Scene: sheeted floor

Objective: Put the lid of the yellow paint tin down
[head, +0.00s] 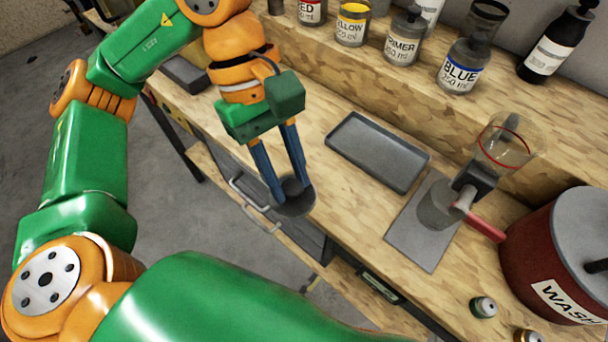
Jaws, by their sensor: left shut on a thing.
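The yellow paint tin (351,26) stands on the raised back ledge at the top of the head view, with yellow showing at its top. My left gripper (291,187) points down near the front edge of the bench, well apart from the tin. Its two blue fingers are shut on the knob of a round dark grey lid (296,208). The lid is roughly flat beneath the fingertips; I cannot tell whether it touches the bench. My right gripper is not in view.
An empty grey tray (377,150) lies right of the lid. Primer (403,40), blue (464,62) and red containers (311,12) line the ledge.

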